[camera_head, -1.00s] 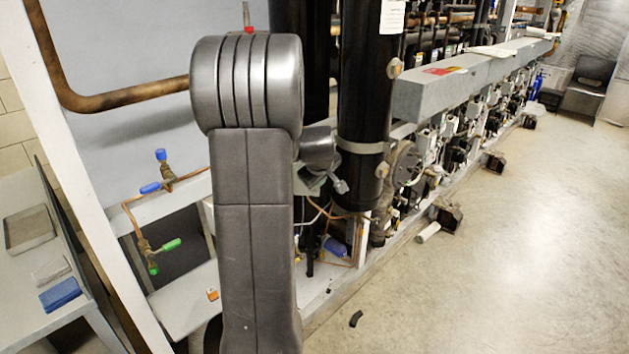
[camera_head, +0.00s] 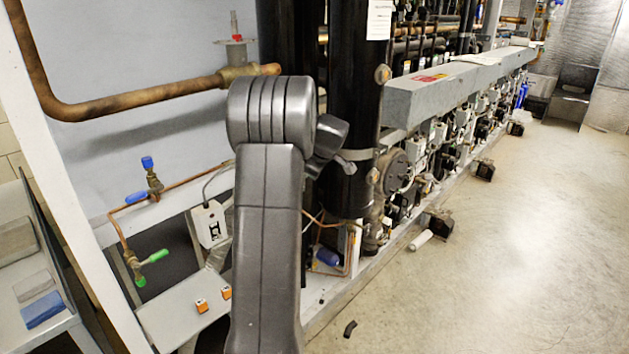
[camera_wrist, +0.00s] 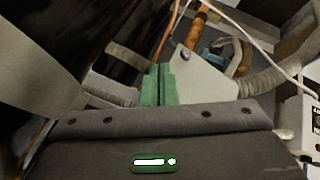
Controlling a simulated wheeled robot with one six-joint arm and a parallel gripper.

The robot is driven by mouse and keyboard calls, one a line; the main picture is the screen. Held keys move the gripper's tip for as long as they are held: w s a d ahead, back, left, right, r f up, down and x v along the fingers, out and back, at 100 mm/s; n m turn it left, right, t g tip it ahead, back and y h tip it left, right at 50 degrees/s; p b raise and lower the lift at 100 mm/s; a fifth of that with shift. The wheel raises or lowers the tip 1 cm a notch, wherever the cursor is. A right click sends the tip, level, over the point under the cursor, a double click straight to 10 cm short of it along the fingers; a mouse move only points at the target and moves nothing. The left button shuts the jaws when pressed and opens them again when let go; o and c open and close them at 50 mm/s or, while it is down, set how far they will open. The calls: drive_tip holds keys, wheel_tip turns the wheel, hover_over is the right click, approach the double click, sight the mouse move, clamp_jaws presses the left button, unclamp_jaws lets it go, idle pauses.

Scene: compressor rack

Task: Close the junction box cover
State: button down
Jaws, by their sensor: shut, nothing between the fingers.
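A white box (camera_head: 210,225) with dark markings on its front sits on the rack frame, left of my arm in the head view; it looks like the junction box. My arm hides part of its right side. A white box with dark print (camera_wrist: 309,122) shows at the right edge of the wrist view. I cannot make out the cover or how far it stands open. My gripper (camera_wrist: 157,84) shows green fingertips pressed together in the wrist view, empty, to the left of that box. In the head view my arm hides the gripper.
Copper pipe with blue and green valve handles (camera_head: 147,258) runs left of the white box. Orange cubes (camera_head: 202,306) sit on the pale ledge below. A black vertical cylinder (camera_head: 350,110) stands right of my arm. The floor (camera_head: 520,250) at right is mostly clear.

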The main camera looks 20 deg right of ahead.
drive_tip(key=shift+w+a, duration=0.15)
drive_tip(key=shift+w, duration=0.95)
drive_tip(key=shift+w+a, duration=0.1)
drive_tip(key=shift+w, duration=0.95)
